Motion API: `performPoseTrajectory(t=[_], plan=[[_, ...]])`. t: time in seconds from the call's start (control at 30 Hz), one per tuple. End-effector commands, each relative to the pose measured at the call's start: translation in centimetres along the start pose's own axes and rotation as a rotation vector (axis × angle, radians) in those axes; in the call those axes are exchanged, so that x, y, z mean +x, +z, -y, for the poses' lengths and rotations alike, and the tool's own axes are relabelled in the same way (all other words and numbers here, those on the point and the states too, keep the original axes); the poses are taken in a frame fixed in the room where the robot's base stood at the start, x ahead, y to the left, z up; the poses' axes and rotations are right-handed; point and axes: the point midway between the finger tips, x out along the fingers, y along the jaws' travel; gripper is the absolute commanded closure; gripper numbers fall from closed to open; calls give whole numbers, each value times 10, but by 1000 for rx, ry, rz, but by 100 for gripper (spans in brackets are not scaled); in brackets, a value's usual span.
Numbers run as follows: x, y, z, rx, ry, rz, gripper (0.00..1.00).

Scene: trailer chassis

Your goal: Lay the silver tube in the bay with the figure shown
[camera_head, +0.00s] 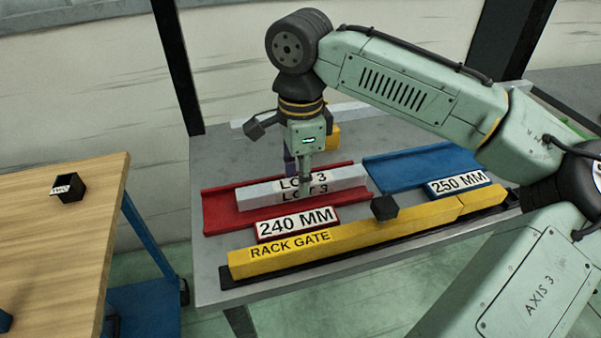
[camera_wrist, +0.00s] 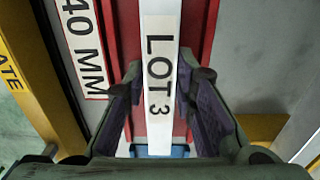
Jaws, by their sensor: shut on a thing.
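The silver tube (camera_head: 250,196) is a long square bar marked LOT 3. It lies lengthwise in or just above the red bay (camera_head: 222,218), whose plate reads 240 MM (camera_head: 297,224); I cannot tell whether it touches the floor. The blue bay (camera_head: 400,169), with a 250 MM plate (camera_head: 459,182), is to the right and empty. My gripper (camera_head: 304,184) points down and is shut on the tube near its middle. In the wrist view the tube (camera_wrist: 158,132) runs between the fingers (camera_wrist: 160,95), over the red bay (camera_wrist: 197,30). No measured length is readable on the tube.
A yellow bar marked RACK GATE (camera_head: 350,233) runs along the front of the grey bench (camera_head: 212,282), with a dark block (camera_head: 384,208) at its middle. A wooden table (camera_head: 60,235) at left holds a small black box (camera_head: 70,182) with a white tag. Dark posts stand behind.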

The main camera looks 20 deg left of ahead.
Motion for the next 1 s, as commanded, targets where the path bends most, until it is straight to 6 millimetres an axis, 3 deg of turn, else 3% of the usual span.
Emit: performPoseTrajectory(t=[0.27, 0.3, 0.57, 1.0], plan=[[3, 0, 0, 0, -1, 0, 100], [2, 0, 0, 0, -1, 0, 73], [2, 0, 0, 0, 0, 0, 56], [-8, 0, 1, 1, -1, 1, 55]])
